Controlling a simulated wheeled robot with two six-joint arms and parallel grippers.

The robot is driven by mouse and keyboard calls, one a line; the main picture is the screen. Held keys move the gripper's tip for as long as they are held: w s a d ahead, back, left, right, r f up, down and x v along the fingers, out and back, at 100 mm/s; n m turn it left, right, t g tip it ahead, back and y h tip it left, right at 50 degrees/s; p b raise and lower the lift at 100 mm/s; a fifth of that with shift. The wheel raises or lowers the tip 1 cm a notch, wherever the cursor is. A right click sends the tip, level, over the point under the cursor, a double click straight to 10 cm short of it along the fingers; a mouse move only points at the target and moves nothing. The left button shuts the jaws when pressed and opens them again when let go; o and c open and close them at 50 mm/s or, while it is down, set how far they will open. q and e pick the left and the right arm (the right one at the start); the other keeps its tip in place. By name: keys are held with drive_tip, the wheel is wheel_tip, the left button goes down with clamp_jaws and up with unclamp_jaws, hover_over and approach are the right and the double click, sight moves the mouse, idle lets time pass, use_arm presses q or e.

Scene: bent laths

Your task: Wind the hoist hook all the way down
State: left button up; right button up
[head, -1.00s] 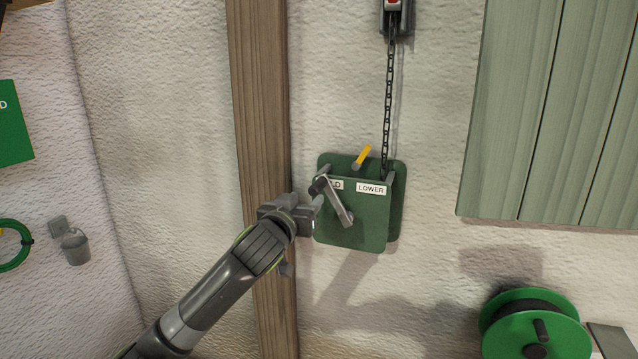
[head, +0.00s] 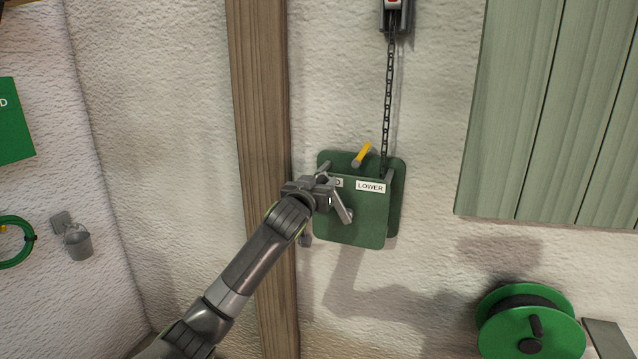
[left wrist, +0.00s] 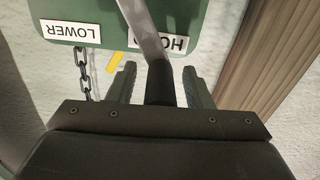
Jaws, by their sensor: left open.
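The green hoist box (head: 358,225) is fixed to the wall. Its label "LOWER" (head: 370,187) is readable; the "HOLD" label is partly covered by my gripper. A yellow lever (head: 363,153) leans up to the right above the labels. The grey crank arm (head: 343,208) slants down to the right across the box front. My left gripper (head: 325,191) is at the crank's upper-left end. In the left wrist view, its open fingers (left wrist: 159,82) stand on either side of the dark crank handle (left wrist: 158,84). I cannot make out the hook. My right gripper is not in view.
A chain (head: 388,95) runs from the box up to a dark housing (head: 396,20). A wooden post (head: 262,90) stands left of the box. Green shutters (head: 560,110) hang at the upper right, a green reel (head: 530,325) at the lower right. The wall below the box is clear.

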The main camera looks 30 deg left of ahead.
use_arm(q)
drive_tip(key=shift+c, duration=0.4)
clamp_jaws()
